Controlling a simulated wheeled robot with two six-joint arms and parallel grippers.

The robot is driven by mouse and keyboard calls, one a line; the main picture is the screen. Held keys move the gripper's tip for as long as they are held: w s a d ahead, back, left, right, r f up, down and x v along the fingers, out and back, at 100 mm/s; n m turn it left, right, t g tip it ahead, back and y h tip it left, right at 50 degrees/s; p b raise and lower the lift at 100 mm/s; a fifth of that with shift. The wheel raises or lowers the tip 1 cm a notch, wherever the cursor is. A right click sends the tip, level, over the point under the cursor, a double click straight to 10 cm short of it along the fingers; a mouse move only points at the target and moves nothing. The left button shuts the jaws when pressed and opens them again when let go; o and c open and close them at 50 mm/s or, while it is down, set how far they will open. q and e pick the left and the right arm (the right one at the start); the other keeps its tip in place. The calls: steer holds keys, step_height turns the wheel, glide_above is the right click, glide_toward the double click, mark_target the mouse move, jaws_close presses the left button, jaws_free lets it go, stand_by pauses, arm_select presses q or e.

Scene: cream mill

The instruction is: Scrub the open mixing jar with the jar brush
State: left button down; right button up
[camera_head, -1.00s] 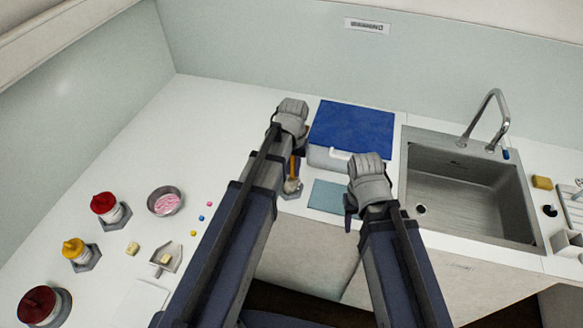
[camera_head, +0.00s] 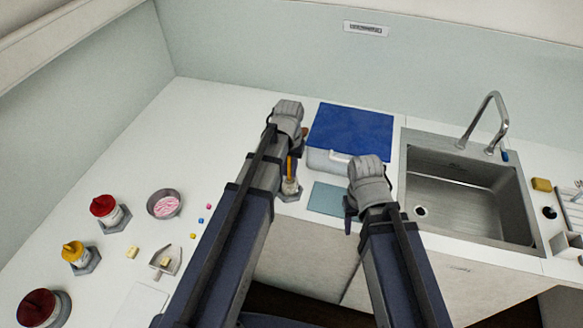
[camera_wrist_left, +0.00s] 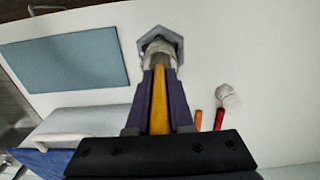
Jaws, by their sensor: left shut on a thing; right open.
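The mixing jar (camera_head: 291,186) stands on a grey six-sided base at the counter's front, left of the teal mat. It also shows in the left wrist view (camera_wrist_left: 160,54), partly hidden by the fingers. My left gripper (camera_head: 294,158) is above the jar, shut on the yellow-orange handle of the jar brush (camera_head: 290,168). In the left wrist view the handle (camera_wrist_left: 160,105) runs between the two fingers toward the jar mouth. The brush head is hidden, so I cannot tell how deep it sits. My right gripper (camera_head: 349,207) is open and empty near the mat's right edge.
The teal mat (camera_head: 328,198) and a blue-topped case (camera_head: 350,130) lie beside the jar. The sink (camera_head: 465,190) is at right. Red and orange handles (camera_wrist_left: 219,119) lie near the left gripper. Lidded jars and a bowl (camera_head: 164,204) stand on the left counter.

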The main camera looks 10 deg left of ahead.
arm_select(q)
steer(key=shift+s, duration=0.1)
steer(key=shift+d+r+p, duration=0.6)
steer(key=shift+r+p, duration=0.2)
steer(key=shift+p, duration=0.1)
steer(key=shift+f, duration=0.2)
steer(key=shift+w+a+f+b, duration=0.35)
steer(key=shift+w+f+b, duration=0.25)
steer(key=shift+b, duration=0.3)
steer(key=shift+s+a+r+p, duration=0.3)
steer(key=shift+s+r+p, duration=0.3)
steer(key=shift+r+p, duration=0.25)
steer(key=shift+f, duration=0.1)
